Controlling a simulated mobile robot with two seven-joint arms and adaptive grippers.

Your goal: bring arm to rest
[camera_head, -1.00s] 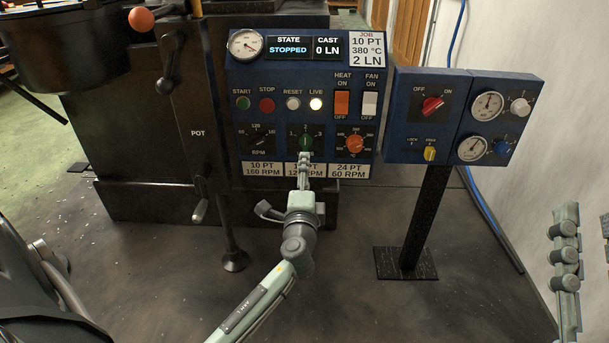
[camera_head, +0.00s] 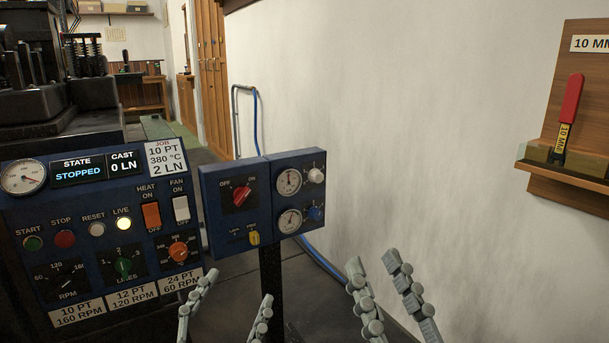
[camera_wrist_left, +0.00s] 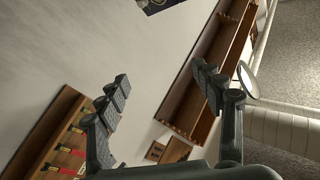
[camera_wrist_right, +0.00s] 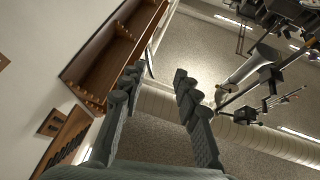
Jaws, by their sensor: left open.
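My left gripper (camera_head: 240,285) stands in the lower middle of the head view, fingers pointing up, in front of the panels. Its fingers are spread apart and empty in the left wrist view (camera_wrist_left: 161,78). My right gripper (camera_head: 372,260) is to its right, before the white wall. Its two fingers are also apart with nothing between them in the right wrist view (camera_wrist_right: 157,72). The rest of both arms is hidden below the head view. The blue control panel (camera_head: 88,228) at the left reads STOPPED and 0 LN. Neither gripper visibly holds a knob or switch.
A smaller blue panel (camera_head: 221,214) with a red knob, a yellow switch and two gauges stands on a black post (camera_head: 271,290). A wooden shelf (camera_head: 565,178) with a red-handled item hangs on the wall (camera_head: 430,120) at the right.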

